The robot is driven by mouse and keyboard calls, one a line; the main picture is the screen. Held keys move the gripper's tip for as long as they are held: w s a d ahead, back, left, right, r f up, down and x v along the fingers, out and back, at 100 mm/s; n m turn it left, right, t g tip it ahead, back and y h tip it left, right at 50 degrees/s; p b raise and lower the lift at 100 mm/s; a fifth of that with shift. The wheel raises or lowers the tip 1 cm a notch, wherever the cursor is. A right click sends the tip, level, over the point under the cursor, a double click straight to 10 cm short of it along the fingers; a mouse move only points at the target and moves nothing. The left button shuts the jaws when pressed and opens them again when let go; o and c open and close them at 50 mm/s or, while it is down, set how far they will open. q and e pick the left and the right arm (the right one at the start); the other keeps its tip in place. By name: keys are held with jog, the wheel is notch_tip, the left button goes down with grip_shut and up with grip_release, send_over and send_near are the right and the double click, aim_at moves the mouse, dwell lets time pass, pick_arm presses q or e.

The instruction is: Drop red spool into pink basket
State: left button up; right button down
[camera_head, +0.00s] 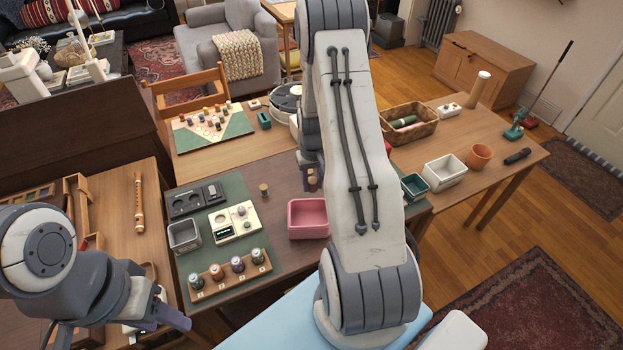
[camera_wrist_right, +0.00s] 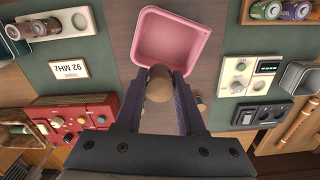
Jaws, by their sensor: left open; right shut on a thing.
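The pink basket (camera_head: 308,218) stands on the dark table in the head view, and it appears empty in the right wrist view (camera_wrist_right: 175,38). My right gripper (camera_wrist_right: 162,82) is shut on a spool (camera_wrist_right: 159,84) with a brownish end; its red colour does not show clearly. The spool overlaps the basket's near rim in the wrist picture; its height above is unclear. My left gripper (camera_head: 165,322) is open and empty at the lower left, away from the basket.
A wooden rack (camera_head: 214,283) with several spools stands left of the basket. A small wooden peg (camera_head: 264,190) stands behind it. A grey bin (camera_head: 184,236) and a cream panel (camera_head: 235,223) lie on a green mat. Bare table surrounds the basket's left side.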

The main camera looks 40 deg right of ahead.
aim_at(312, 181)
notch_tip(312, 181, down, 6)
jog(key=b, duration=0.4)
jog(key=shift+c, duration=2.2)
grip_release()
notch_tip(312, 181, up, 11)
jog(key=shift+f+b, duration=0.2)
jog(key=shift+b, duration=0.95)
jog(key=shift+a, duration=0.1)
